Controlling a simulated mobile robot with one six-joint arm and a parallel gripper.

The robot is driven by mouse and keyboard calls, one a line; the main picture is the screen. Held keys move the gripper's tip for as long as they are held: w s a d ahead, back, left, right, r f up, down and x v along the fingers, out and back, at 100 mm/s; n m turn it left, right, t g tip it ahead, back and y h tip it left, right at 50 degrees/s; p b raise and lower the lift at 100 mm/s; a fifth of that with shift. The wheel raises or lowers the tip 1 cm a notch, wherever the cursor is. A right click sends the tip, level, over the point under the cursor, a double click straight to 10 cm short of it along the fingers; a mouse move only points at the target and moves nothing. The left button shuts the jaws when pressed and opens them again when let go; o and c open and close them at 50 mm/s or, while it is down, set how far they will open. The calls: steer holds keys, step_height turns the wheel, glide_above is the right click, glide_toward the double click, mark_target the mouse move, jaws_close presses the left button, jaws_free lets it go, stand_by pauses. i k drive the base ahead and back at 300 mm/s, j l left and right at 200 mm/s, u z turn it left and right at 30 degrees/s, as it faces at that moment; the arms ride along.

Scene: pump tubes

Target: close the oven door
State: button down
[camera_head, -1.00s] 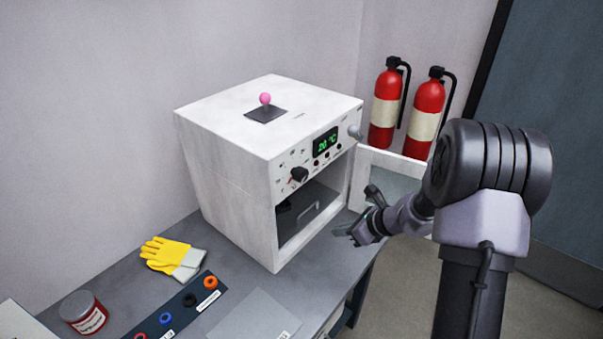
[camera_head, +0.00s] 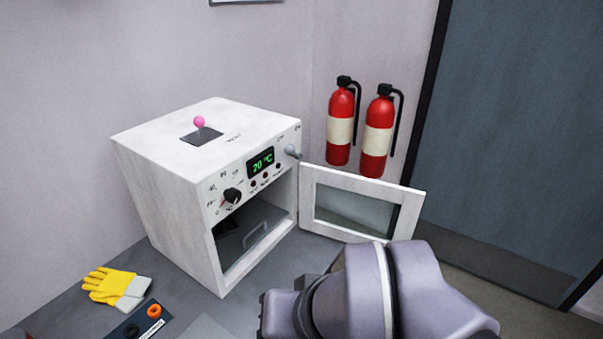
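The white oven (camera_head: 165,200) stands on the grey bench, its front facing lower right. Its door (camera_head: 408,215) is swung wide open to the right, a white frame around a glass pane. A tray with a wire handle (camera_head: 258,235) shows inside the open chamber. My arm fills the bottom centre, in front of the door's lower edge in the picture. My gripper's fingers do not show; the arm's links or the frame's lower edge hide them.
Two red fire extinguishers (camera_head: 341,125) (camera_head: 377,135) hang on the wall behind the door. A dark door (camera_head: 510,150) is at the right. Yellow gloves (camera_head: 112,287) and a strip with coloured rings (camera_head: 140,325) lie on the bench (camera_head: 185,297) at the lower left. A pink-knobbed lever (camera_head: 199,122) tops the oven.

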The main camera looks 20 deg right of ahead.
mark_target(412, 201)
steer(key=i+l+u, duration=0.1)
steer(key=l+u, duration=0.15)
steer(key=l, duration=0.2)
steer(key=l+u, duration=0.25)
steer(key=l, duration=0.2)
steer(key=l+u, duration=0.2)
steer(key=l, duration=0.3)
steer(key=l+u, duration=0.25)
steer(key=l, duration=0.25)
steer(key=l+u, duration=0.25)
steer(key=l, duration=0.2)
steer(key=k+l+u, duration=0.25)
steer(key=l, duration=0.2)
steer(key=l+u, duration=0.25)
steer(key=l, duration=0.2)
steer(key=k+l+u, duration=0.2)
steer(key=l, duration=0.2)
steer(key=i+l+u, duration=0.2)
steer(key=l, duration=0.2)
steer(key=l+u, duration=0.25)
steer(key=l, duration=0.15)
steer(key=l+u, duration=0.2)
steer(key=l, duration=0.2)
steer(key=k+j+u, duration=0.1)
steer(key=j, duration=0.2)
steer(key=k+j, duration=0.2)
steer(key=k+j+u, duration=0.15)
steer(key=j, duration=0.2)
